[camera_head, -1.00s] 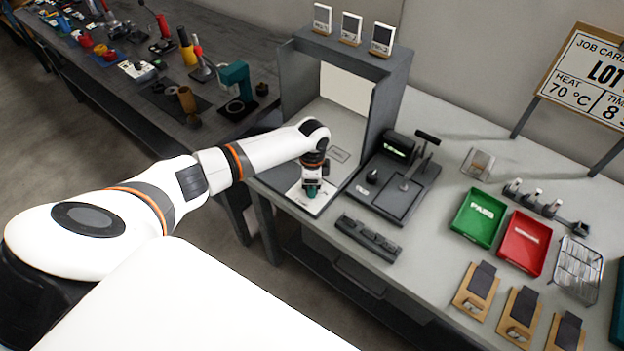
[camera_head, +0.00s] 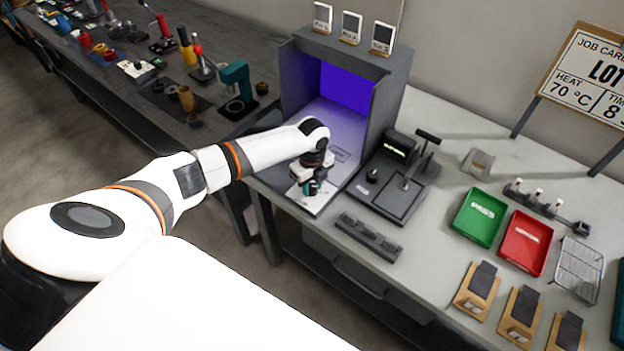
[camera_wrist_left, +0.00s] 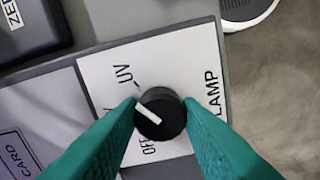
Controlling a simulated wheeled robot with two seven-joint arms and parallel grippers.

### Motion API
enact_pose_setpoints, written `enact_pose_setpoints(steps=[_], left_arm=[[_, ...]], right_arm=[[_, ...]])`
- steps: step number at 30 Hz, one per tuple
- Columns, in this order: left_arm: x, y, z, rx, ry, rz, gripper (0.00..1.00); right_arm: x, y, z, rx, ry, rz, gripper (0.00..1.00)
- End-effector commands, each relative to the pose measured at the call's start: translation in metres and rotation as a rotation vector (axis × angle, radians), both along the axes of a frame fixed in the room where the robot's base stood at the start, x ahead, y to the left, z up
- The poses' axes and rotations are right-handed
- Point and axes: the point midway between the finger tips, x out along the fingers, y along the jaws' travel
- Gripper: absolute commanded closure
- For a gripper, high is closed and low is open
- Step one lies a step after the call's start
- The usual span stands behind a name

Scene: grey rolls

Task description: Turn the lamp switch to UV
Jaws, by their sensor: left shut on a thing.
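The lamp switch is a round black knob (camera_wrist_left: 166,125) with a white pointer line, on a white plate (camera_wrist_left: 205,60) marked LAMP, UV and OFF. A further label is mostly hidden by a finger. The pointer's outer end points up and left in the wrist view, on the side of the UV mark. My left gripper (camera_wrist_left: 160,108) is shut on the knob, one green finger on each side. In the head view my left gripper (camera_head: 311,187) is over the plate (camera_head: 322,203) at the booth's front. The grey booth (camera_head: 393,85) glows violet inside. My right gripper is not in view.
Right of the booth stands a dark press-like device (camera_head: 400,185). A grey rack (camera_head: 368,237) lies in front of it. A green tray (camera_head: 479,218) and a red tray (camera_head: 525,242) are further right. A tool-covered bench (camera_head: 125,90) is at the left.

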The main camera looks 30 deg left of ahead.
Motion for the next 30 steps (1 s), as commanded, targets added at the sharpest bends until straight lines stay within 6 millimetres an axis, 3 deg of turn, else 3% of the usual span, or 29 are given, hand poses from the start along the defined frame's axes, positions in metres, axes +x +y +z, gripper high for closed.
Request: enact_pose_setpoints(steps=[9,25,26,30], left_arm=[[0.0013,-0.0008,0.0016,-0.003,-0.004,-0.117,0.91],[0.0012,-0.0006,0.0018,-0.001,-0.004,-0.139,0.91],[0.0012,-0.0006,0.0018,-0.001,-0.004,-0.139,0.65],[0.0009,-0.0005,0.0014,-0.001,-0.003,-0.138,0.46]], right_arm=[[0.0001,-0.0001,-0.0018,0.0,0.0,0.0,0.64],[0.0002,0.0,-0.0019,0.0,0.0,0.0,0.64],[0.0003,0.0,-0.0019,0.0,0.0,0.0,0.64],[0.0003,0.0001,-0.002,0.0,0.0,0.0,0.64]])
